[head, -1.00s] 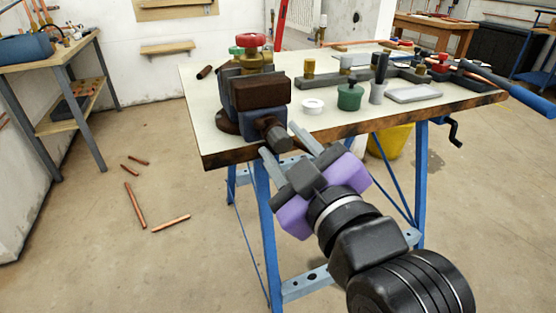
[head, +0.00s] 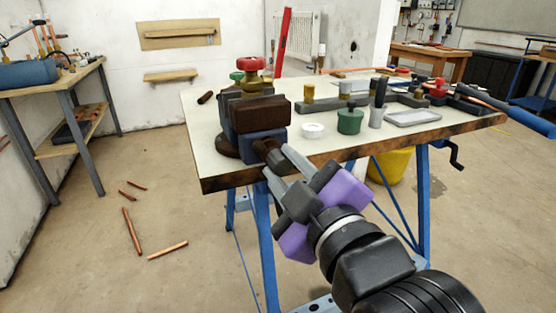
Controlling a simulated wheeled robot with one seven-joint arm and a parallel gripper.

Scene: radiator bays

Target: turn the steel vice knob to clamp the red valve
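The vice (head: 258,128) stands at the front left of the workbench, with dark brown jaws over a blue-grey body. The red valve (head: 250,64) sits upright at the vice jaws, its red handwheel on top; its lower part is hidden behind the jaws. The vice knob (head: 264,145) sticks out of the vice's front, dark and partly hidden by my fingers. My gripper (head: 278,162) has its two grey fingers apart, one on each side of the knob. I cannot tell whether the fingers touch it.
The workbench (head: 215,165) holds a white ring (head: 313,130), a green-based pot (head: 349,121), a grey cup (head: 376,116) and a shallow tray (head: 413,117) to the right. Copper pipes (head: 132,230) lie on the floor at left. A yellow bucket (head: 392,166) stands under the bench.

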